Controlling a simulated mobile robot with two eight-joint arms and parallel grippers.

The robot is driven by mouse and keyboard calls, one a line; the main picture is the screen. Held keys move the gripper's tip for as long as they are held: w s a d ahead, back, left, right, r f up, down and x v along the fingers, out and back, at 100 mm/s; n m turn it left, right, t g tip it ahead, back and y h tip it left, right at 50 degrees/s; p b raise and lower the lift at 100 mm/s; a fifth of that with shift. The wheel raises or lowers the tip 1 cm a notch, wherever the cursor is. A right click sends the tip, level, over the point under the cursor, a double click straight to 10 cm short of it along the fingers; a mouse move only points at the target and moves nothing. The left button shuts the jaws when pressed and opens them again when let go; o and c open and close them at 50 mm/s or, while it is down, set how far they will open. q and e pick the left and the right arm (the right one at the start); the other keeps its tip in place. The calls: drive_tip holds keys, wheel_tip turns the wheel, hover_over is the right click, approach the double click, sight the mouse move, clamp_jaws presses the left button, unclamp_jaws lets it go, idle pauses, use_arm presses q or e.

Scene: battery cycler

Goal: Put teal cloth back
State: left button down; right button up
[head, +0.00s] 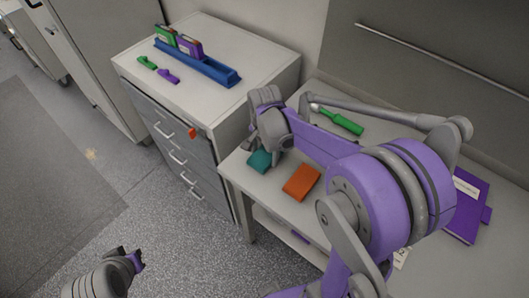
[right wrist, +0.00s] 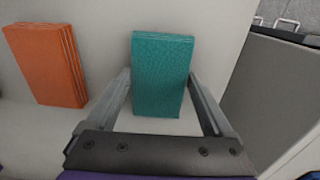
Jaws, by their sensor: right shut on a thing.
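The teal cloth (head: 259,161) is a folded block at the left end of the bench, beside the drawer cabinet. In the right wrist view the teal cloth (right wrist: 162,74) stands out between the two fingers of my right gripper (right wrist: 160,98), which is shut on it. In the head view my right gripper (head: 262,146) is above the cloth and partly hidden by my arm. Whether the cloth touches the bench top is hard to tell. My left gripper (head: 136,260) is low at the bottom left, far from the cloth; its fingers are too small to read.
An orange cloth (head: 302,182) lies right of the teal one on the bench (head: 330,206). A green-handled tool (head: 342,122) lies behind. A purple binder (head: 466,205) is at right. The drawer cabinet (head: 215,45) carries a blue rack (head: 205,66) and small green and purple pieces.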

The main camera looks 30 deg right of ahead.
sight(265, 154)
drive_tip(key=shift+f, duration=0.2)
drive_tip(key=o, duration=1.2)
drive_tip(key=shift+r, duration=0.1)
drive_tip(key=shift+r, duration=0.3)
wheel_tip(265, 154, up, 11)
drive_tip(key=shift+s+a+f+n+t+p, duration=0.15)
drive_tip(key=shift+s+a+f+n+t, duration=0.85)
drive_tip(key=shift+s+n, duration=1.2)
drive_tip(key=shift+s+a+f+n+t+p, duration=0.15)
drive_tip(key=shift+s+a+f+n+t, duration=0.8)
drive_tip(key=shift+s+n, duration=1.2)
drive_tip(key=shift+s+a+f+n+t+p, duration=0.15)
drive_tip(key=shift+s+a+f+n+t, duration=0.8)
drive_tip(key=shift+s+n, duration=1.2)
